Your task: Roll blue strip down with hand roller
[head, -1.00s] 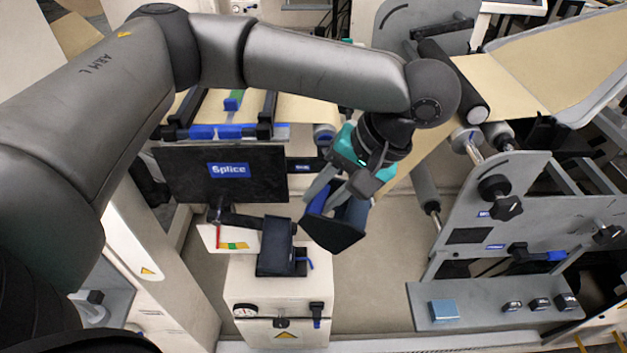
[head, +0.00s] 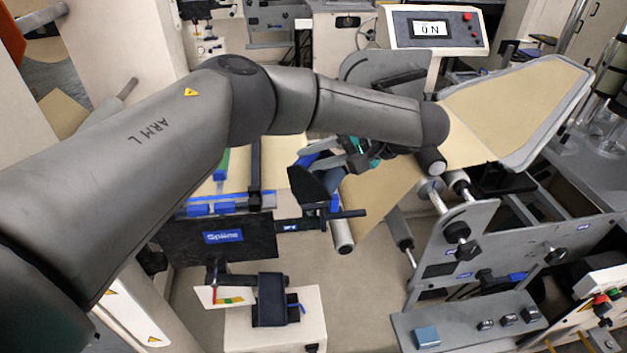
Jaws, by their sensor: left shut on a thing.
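My left gripper (head: 338,163) is shut on a dark, wedge-shaped tool with a blue part, which I take for the hand roller (head: 313,180). It holds the tool above the kraft web, right of the splice table (head: 237,180). The roller's working face is hard to make out. Blue pieces (head: 215,209) lie along the splice table's front edge, and a green and blue piece (head: 222,165) lies farther back. I cannot tell which is the blue strip. My left arm hides part of the table. My right gripper is not in view.
A black panel marked Splice (head: 222,237) hangs at the table's front. A black holder (head: 271,300) sits on a white cabinet below. Web rollers (head: 343,237) and a grey side plate (head: 470,235) stand at the right. A display box (head: 435,30) is at the back.

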